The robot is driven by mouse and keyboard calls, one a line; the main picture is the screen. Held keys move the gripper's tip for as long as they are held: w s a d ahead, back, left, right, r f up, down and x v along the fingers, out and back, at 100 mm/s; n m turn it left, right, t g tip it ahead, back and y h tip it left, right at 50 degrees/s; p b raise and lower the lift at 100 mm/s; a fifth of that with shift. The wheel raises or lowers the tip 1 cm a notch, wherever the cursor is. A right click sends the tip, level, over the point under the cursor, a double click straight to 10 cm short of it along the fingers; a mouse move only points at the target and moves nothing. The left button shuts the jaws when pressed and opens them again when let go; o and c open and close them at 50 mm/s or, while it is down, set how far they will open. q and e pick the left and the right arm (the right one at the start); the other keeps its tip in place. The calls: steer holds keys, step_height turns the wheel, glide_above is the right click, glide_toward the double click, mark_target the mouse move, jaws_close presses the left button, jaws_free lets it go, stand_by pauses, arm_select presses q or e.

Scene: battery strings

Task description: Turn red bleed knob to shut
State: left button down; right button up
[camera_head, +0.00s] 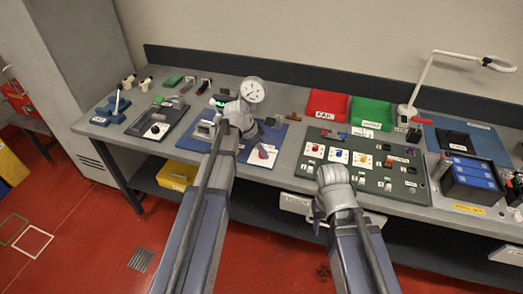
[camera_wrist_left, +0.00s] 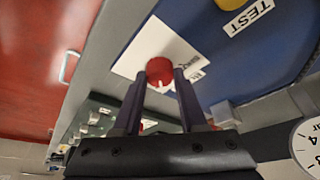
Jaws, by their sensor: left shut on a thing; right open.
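The red bleed knob (camera_wrist_left: 160,71) is round, with a small white mark at its lower edge, and sits on a white label card (camera_wrist_left: 135,62) on a blue panel (camera_wrist_left: 215,75). My left gripper (camera_wrist_left: 163,84) is shut on the knob, with one finger on each side of it. In the head view my left gripper (camera_head: 256,141) reaches down over the blue panel, and the knob is small and hard to make out there. The lettering on the card is partly hidden by a finger. My right gripper (camera_head: 319,214) is open and empty in front of the table edge.
A round gauge (camera_head: 252,90) stands behind my left gripper. A dark green panel (camera_head: 360,160) with coloured knobs lies to the right. Red (camera_head: 327,104) and green (camera_head: 371,112) bins stand at the back. A lamp (camera_head: 424,78) and blue battery pack (camera_head: 474,174) are further right.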

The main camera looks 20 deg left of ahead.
arm_select(q)
steer(key=shift+n, duration=0.3)
steer(key=n, duration=0.1)
steer(key=n+t+y, duration=0.1)
steer(key=n, duration=0.1)
steer(key=shift+s+d+n, duration=0.15)
steer(key=shift+n, duration=0.15)
steer(key=n+y, duration=0.1)
steer(key=n, duration=0.1)
steer(key=n+y, duration=0.1)
steer(key=n, duration=0.1)
steer(key=shift+d+t, duration=0.15)
steer(key=shift+t, duration=0.15)
steer(key=n+y, duration=0.1)
steer(key=n, duration=0.2)
steer(key=n+y, duration=0.1)
steer(key=n, duration=0.1)
steer(key=shift+d+n, duration=0.1)
steer(key=shift+n, duration=0.3)
steer(key=shift+n+g+y, duration=0.6)
steer(key=shift+n+g, duration=0.1)
steer(key=shift+n, duration=1.2)
steer(key=shift+c, duration=2.3)
jaws_free()
